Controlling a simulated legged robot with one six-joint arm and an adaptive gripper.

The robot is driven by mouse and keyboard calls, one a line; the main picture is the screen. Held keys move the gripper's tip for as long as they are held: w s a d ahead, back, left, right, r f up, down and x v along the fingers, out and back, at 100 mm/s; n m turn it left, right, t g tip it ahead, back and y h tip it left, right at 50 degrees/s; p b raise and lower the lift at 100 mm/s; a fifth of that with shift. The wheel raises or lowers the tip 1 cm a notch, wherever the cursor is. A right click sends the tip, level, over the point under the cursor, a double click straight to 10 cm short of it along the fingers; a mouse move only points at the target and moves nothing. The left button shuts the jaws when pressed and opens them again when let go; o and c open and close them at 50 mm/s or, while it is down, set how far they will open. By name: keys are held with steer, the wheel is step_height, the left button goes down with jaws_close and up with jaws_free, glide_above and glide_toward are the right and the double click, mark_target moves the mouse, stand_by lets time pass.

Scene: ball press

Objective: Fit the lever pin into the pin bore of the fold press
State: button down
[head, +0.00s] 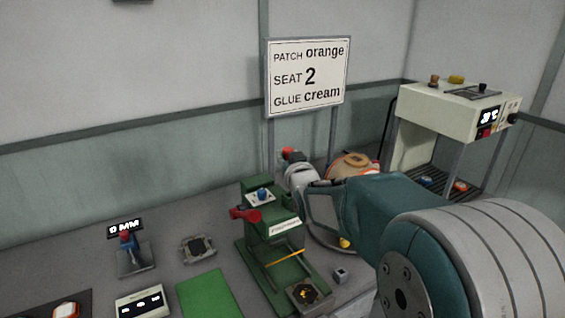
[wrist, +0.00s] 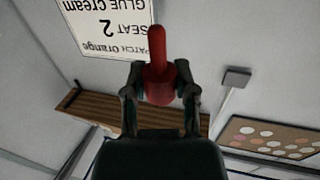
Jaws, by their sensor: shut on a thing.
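The lever pin (wrist: 157,70) is red, with a thick base and a narrower rounded stem. In the wrist view my gripper (wrist: 160,92) is shut on its base, and the stem sticks out past the fingertips. The green fold press (head: 268,240) stands on the bench in the head view. A red part (head: 245,214) shows at its left side; I cannot tell whether it is fixed there. In the head view my gripper (head: 308,192) is behind and right of the press. The held pin is not clear there. The pin bore cannot be made out, and the press is outside the wrist view.
A sign (head: 308,77) stands behind the bench. An orange-and-white round thing (head: 355,165) is behind my arm. A green mat (head: 207,296), a small display stand (head: 131,255) and a dark fixture (head: 198,248) lie left of the press. A small grey cube (head: 340,275) sits to its right.

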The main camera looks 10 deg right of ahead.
steer(key=shift+s+d, duration=0.1)
steer(key=shift+d, duration=0.5)
steer(key=shift+a+f, duration=0.3)
steer(key=shift+f, duration=0.35)
steer(key=shift+a+f, duration=0.3)
steer(key=shift+f, duration=0.35)
steer(key=shift+d+f, duration=0.2)
steer(key=shift+f, duration=0.55)
steer(key=shift+d+f, duration=0.2)
steer(key=shift+f, duration=0.55)
steer(key=shift+a+f, duration=0.1)
steer(key=shift+f, duration=0.05)
steer(key=shift+a, duration=0.15)
steer(key=shift+f, duration=2.25)
steer(key=shift+c, duration=1.7)
jaws_free()
